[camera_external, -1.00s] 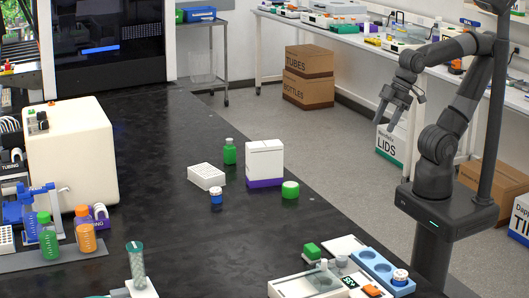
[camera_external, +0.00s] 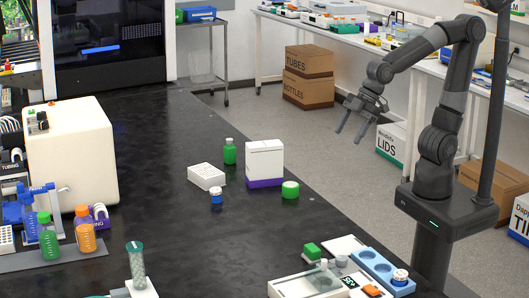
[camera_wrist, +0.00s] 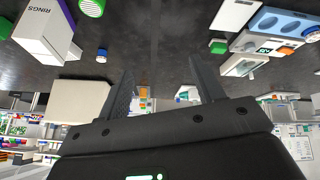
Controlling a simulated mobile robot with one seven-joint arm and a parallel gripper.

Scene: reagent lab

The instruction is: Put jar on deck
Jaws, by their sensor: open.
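A small white jar with a blue band (camera_external: 216,197) stands upright on the black bench, in front of a white rack. A similar small jar (camera_external: 400,277) sits on the right end of a light-blue deck with round wells (camera_external: 374,262); which jar the task names I cannot tell. The blue deck also shows at the upper right of the wrist view (camera_wrist: 268,24). My gripper (camera_external: 351,136) is open and empty, in the air right of the bench edge in the external view. Its two fingers (camera_wrist: 162,72) stand apart in the wrist view, nothing between them.
A white box with a purple base (camera_external: 264,160), a green round tub (camera_external: 290,189), a green bottle (camera_external: 230,152) and the white rack (camera_external: 206,176) stand around the bench jar. A white balance-like device (camera_external: 298,286) stands beside the deck. The bench middle is clear.

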